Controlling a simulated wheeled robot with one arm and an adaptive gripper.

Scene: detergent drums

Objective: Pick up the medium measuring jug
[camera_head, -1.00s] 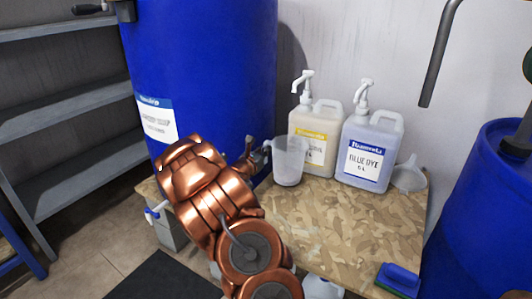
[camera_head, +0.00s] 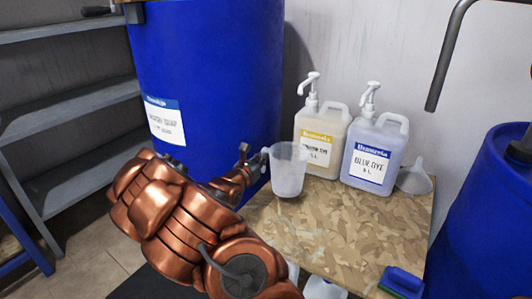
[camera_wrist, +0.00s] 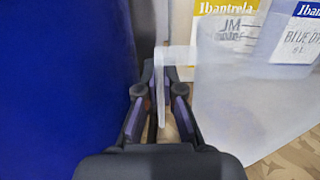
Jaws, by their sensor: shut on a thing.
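The measuring jug (camera_head: 288,172) is translucent and upright, over the back left of the chipboard table top (camera_head: 335,235). In the wrist view its clear body (camera_wrist: 235,105) fills the right side, and its handle (camera_wrist: 161,75) runs down between my fingers. My gripper (camera_head: 258,162) comes from the left and is shut on that handle; the wrist view shows the two dark fingers (camera_wrist: 160,95) on either side of it. I cannot tell whether the jug's base touches the table.
A large blue drum (camera_head: 215,85) stands close left of the jug. A yellow-label pump bottle (camera_head: 320,145) and a blue-label pump bottle (camera_head: 372,155) stand behind and right, with a funnel (camera_head: 414,178) beside them. The middle of the table is clear.

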